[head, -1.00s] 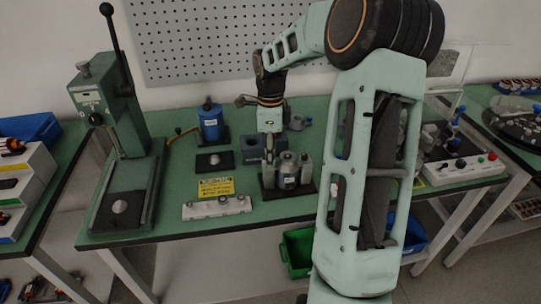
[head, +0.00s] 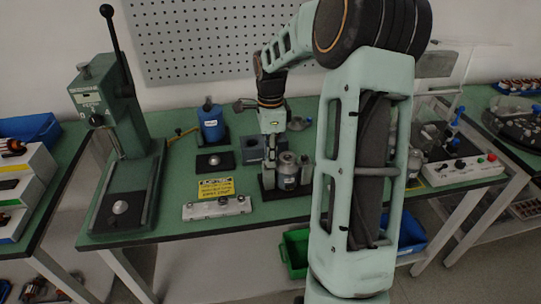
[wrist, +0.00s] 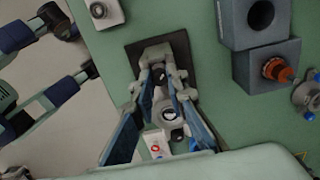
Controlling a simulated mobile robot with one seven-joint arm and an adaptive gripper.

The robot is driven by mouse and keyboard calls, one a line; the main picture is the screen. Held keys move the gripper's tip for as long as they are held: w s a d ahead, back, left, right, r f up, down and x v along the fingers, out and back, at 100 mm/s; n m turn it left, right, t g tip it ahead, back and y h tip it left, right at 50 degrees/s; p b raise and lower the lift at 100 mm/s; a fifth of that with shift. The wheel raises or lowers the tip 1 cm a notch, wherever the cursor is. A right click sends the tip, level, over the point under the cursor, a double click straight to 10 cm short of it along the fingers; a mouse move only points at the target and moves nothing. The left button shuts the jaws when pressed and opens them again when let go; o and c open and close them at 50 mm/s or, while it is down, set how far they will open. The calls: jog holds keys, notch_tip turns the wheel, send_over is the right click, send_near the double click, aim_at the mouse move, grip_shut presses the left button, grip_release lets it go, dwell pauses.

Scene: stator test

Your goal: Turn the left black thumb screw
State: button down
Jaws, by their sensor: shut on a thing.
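The stator fixture stands on a black base plate (head: 288,191) on the green bench, with a grey metal cylinder (head: 288,172) in its middle and posts on either side. My gripper (head: 270,158) points down at the left side of the fixture. In the wrist view, the fingers of my gripper (wrist: 160,75) close in around a small dark knob, the left black thumb screw (wrist: 158,72). It is mostly hidden between the fingertips, and its turn angle cannot be told. The black base plate (wrist: 184,48) also shows behind the fingertips.
A dark block with a hole (wrist: 262,52) stands close to the fixture. A white strip with knobs (head: 217,207) and a yellow sign (head: 216,188) lie to the left. A green lever press (head: 110,120) stands at far left. A control box (head: 463,171) is at right.

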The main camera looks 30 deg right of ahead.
jog(key=n, duration=0.4)
jog(key=shift+r+n+p, duration=0.1)
jog(key=shift+n+p, duration=0.2)
jog(key=shift+p, duration=0.1)
jog(key=n, duration=0.4)
jog(key=shift+n+p, duration=0.3)
jog(key=shift+p, duration=0.05)
jog(key=c, duration=1.9)
grip_release()
